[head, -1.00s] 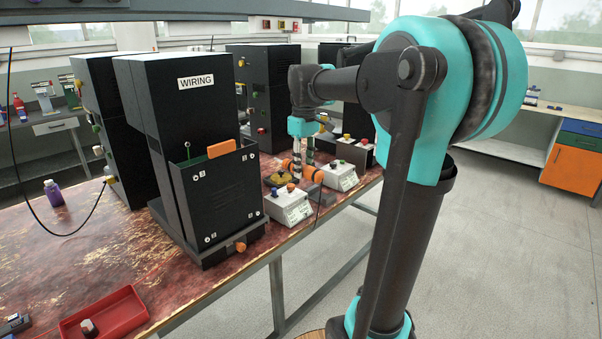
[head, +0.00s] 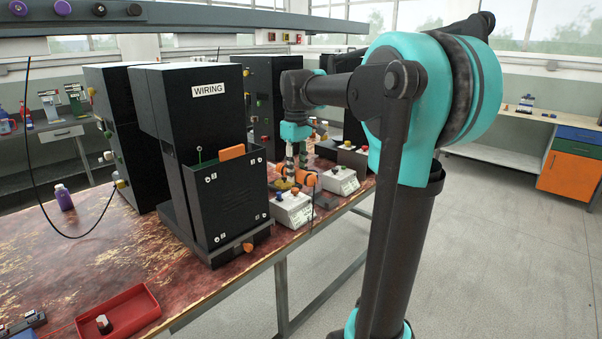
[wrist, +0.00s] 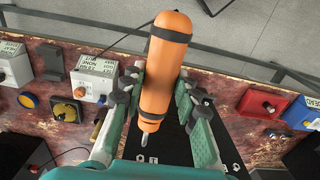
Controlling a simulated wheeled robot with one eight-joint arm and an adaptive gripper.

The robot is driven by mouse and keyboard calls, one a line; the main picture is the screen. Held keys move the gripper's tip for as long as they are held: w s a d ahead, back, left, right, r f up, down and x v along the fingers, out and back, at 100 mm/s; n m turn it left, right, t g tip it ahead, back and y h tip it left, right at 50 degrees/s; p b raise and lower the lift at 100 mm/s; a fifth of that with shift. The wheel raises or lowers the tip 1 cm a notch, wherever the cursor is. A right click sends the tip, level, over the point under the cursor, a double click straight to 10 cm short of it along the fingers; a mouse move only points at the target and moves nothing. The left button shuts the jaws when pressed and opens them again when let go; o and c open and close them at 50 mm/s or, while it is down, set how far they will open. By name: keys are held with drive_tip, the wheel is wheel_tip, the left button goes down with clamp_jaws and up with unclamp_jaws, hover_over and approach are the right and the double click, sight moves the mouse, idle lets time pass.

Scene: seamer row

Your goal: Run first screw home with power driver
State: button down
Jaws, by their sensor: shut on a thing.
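My gripper (head: 297,165) is shut on an orange power driver (wrist: 167,62), which lies between both fingers in the wrist view. The driver's short metal bit points down the picture, above a dark panel (wrist: 168,148) with a few light screw-like spots near its lower edge (wrist: 140,159). I cannot tell whether the bit touches any of them. In the head view the driver (head: 307,178) is a small orange shape beyond the black WIRING cabinet (head: 190,110). That cabinet's front cover (head: 228,200) has light screw heads at its corners.
White button boxes (head: 293,209) stand near the table's right edge, beside the cabinet. A red tray (head: 135,316) holds a small part at the front left. A purple bottle (head: 64,198) stands further back. More black cabinets (head: 270,110) line the bench, and the floor at right is clear.

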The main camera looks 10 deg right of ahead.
drive_tip(key=shift+w+a, duration=0.45)
drive_tip(key=shift+w, duration=0.2)
drive_tip(key=shift+w+a, duration=0.45)
drive_tip(key=shift+w, duration=0.15)
drive_tip(key=shift+w+a, duration=0.2)
drive_tip(key=shift+w, duration=0.05)
idle(1.9)
drive_tip(key=shift+s+d, duration=0.1)
